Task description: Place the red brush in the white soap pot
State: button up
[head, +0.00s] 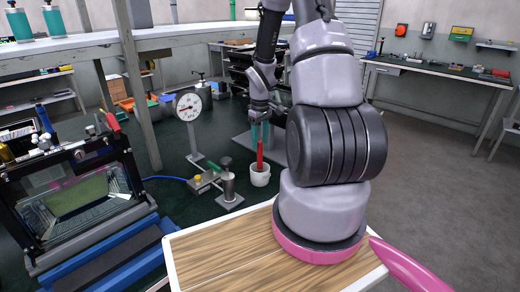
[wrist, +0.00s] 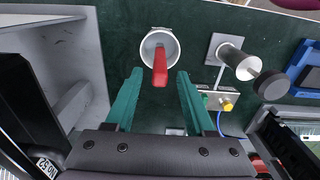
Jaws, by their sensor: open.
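The white soap pot (head: 260,179) stands on the dark green surface below my gripper. The red brush (head: 260,154) stands upright with its lower end in the pot, its handle rising above the rim. In the wrist view the brush handle (wrist: 160,68) points toward the camera and crosses the near rim of the pot (wrist: 146,46). My gripper (head: 261,134) is above the pot, its teal fingers spread. In the wrist view my gripper (wrist: 159,76) shows a clear gap on each side of the handle. The brush's lower end is hidden inside the pot.
A metal fixture with a cylinder (head: 228,188) stands just left of the pot. A dial gauge on a post (head: 189,107) is behind it. A grey panel (wrist: 62,60) stands close to the left in the wrist view. A glass-fronted housing (head: 80,185) is at far left.

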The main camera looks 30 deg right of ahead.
notch_tip(320, 180, up, 8)
jog(key=shift+f, duration=0.1)
jog(key=s+a+r+m+t, duration=0.2)
jog(key=s+a+r, duration=0.1)
jog(key=r, duration=0.6)
jog(key=s+a+r+m+t, duration=0.1)
jog(key=s+a+r+m, duration=0.2)
jog(key=r, duration=0.6)
jog(key=s+a+r+m+t+y, duration=0.1)
jog(key=s+a+r+t, duration=0.1)
jog(key=s+r, duration=0.3)
jog(key=s+a+r+m+t+y, duration=0.1)
jog(key=s+a+r+m, duration=0.1)
jog(key=s+a+r, duration=0.3)
jog(key=s+r, duration=0.1)
jog(key=s, duration=0.2)
jog(key=shift+s+a+t, duration=0.25)
jog(key=shift+s+t, duration=0.05)
jog(key=shift+t, duration=0.1)
